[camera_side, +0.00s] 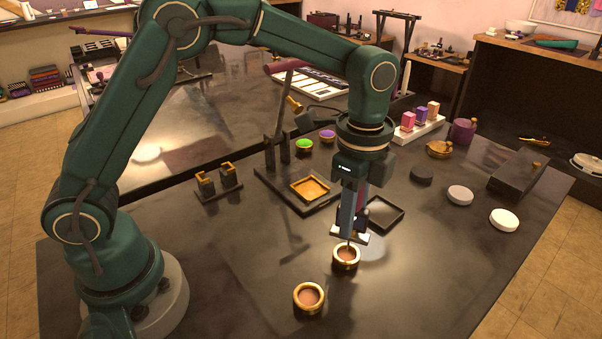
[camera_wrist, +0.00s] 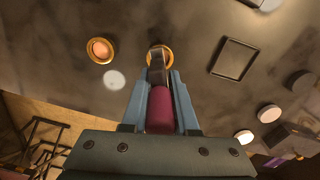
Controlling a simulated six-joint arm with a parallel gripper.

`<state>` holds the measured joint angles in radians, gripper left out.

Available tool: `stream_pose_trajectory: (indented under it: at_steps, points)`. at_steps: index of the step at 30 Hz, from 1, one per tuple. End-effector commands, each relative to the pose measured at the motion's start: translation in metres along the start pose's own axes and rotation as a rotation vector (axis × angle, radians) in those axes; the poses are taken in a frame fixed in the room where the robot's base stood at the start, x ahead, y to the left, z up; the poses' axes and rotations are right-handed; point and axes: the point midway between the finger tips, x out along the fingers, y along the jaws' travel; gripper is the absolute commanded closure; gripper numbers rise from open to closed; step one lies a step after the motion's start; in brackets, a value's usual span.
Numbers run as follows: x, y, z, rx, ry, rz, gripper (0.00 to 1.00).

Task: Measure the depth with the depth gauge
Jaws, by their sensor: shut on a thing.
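My gripper (camera_side: 352,232) points down and is shut on the depth gauge. In the wrist view the gauge shows a maroon handle (camera_wrist: 160,112) between the fingers and a grey metal end (camera_wrist: 157,70) beyond them. A gold-rimmed round cup (camera_side: 346,262) with a brown inside stands directly below the gauge; it also shows in the wrist view (camera_wrist: 168,51), partly hidden behind the metal end. The gauge's lower end is at the cup's mouth; I cannot tell whether it touches the bottom. A second gold-rimmed cup (camera_side: 310,298) stands nearer the camera, apart from the gripper.
A shallow black tray (camera_side: 399,221) lies behind the gripper. A black stand with a gold square frame (camera_side: 311,188) is to its left. Round pucks, white (camera_side: 504,219) and pale grey (camera_side: 460,195), lie to the right. The front right of the table is clear.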

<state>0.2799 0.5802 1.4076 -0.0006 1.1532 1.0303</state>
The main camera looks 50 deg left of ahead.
Motion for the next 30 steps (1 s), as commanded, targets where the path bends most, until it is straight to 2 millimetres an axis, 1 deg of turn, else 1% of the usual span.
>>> stream_pose_trajectory:
  at_steps: [11,30]
  points:
    - [0.000,0.000,0.000,0.000,0.000,0.000,1.00]
    - [0.015,0.000,0.000,0.000,0.000,0.000,1.00]
